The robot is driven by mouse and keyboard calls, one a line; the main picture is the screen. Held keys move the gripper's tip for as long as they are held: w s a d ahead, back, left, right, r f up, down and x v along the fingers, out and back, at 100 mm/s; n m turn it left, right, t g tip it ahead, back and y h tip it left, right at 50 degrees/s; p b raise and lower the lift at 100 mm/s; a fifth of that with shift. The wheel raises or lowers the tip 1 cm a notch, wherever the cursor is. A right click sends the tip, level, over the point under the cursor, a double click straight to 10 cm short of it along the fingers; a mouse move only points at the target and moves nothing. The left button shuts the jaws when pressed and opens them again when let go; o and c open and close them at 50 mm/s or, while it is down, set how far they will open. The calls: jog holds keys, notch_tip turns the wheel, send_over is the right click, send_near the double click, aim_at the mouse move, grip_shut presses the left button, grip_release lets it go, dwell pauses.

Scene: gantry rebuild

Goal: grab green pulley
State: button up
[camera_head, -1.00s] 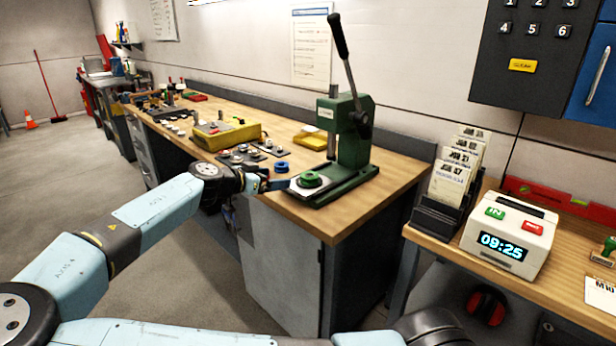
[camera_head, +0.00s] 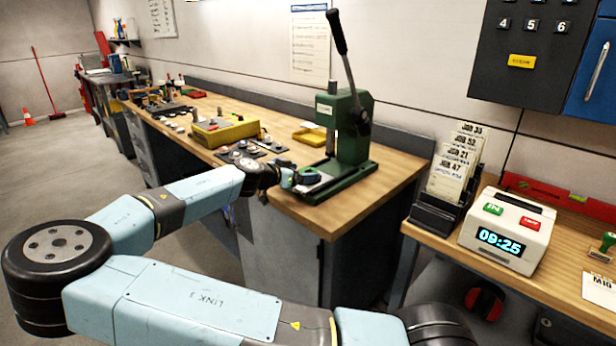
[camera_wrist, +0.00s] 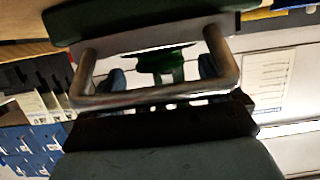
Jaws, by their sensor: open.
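The green pulley (camera_head: 308,175) lies on the pale plate at the front of the green arbor press base in the head view. My gripper (camera_head: 293,178) is open at the pulley's left side, very close to it. The fingers overlap the pulley's near edge in the picture, and I cannot tell whether they touch it. In the wrist view, the blue fingertips (camera_wrist: 161,73) show apart behind a metal bar. A green shape shows between them, and I cannot tell whether it is the pulley or the press.
The green arbor press (camera_head: 350,135) with its long raised lever stands just behind the pulley. A time clock (camera_head: 507,232) and card rack (camera_head: 450,185) stand at right.

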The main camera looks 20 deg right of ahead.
jog(key=shift+x, duration=0.85)
jog(key=shift+c, duration=0.4)
jog(key=shift+a, duration=0.1)
jog(key=c, duration=1.2)
jog(key=shift+o, duration=0.2)
jog(key=shift+r, duration=0.15)
